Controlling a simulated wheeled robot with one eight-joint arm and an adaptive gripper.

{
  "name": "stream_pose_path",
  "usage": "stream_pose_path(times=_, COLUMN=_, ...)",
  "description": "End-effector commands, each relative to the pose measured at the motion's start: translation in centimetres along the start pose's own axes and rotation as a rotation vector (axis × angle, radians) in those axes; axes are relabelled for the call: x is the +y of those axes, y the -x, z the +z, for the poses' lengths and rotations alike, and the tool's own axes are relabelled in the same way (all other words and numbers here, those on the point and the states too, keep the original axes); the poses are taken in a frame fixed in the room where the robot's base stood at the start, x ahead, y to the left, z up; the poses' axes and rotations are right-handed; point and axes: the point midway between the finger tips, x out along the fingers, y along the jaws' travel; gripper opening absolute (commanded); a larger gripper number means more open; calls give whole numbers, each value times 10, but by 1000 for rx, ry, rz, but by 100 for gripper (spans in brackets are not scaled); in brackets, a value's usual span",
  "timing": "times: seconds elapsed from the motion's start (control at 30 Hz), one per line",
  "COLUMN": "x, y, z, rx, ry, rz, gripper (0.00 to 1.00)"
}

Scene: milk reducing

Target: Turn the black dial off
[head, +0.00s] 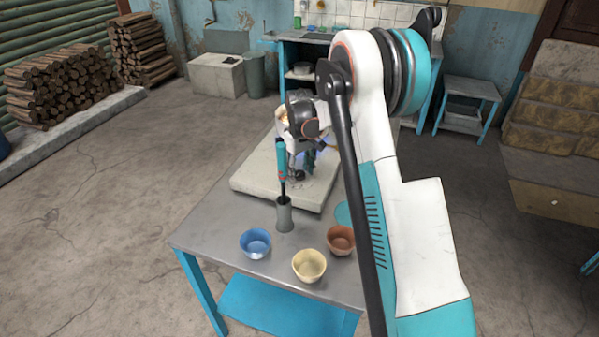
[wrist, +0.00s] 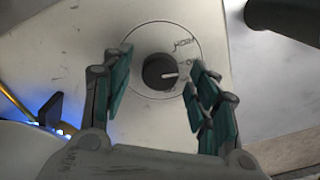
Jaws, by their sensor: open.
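The black dial (wrist: 160,72) shows in the wrist view on a pale stove top (wrist: 207,20), inside a thin drawn circle with markings. A light pointer line on the dial points to the right. My gripper (wrist: 158,78) is open, with its teal-padded fingers on either side of the dial. I cannot tell whether either finger touches it. In the head view my gripper (head: 303,160) is over the stove slab (head: 262,182), and the dial cannot be made out there. A blue glow shows at the left of the wrist view.
A grey holder (head: 284,216) with a teal-handled tool (head: 282,160) stands in front of the slab. A blue bowl (head: 255,243), a cream bowl (head: 309,266) and a brown bowl (head: 341,240) sit on the metal table (head: 205,238). A pot (head: 283,117) is partly hidden behind my arm.

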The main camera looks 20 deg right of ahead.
Motion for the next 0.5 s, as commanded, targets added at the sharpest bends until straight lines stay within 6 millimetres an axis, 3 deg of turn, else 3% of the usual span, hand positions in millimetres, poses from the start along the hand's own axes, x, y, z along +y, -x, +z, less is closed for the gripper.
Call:
stream_pose_path(times=0.23, x=0, y=0, z=0, rx=0, ry=0, rz=0, gripper=52)
stream_pose_path(times=0.4, x=0, y=0, z=0, rx=0, ry=0, rz=0, gripper=13)
stream_pose_path(times=0.5, x=0, y=0, z=0, rx=0, ry=0, rz=0, gripper=9)
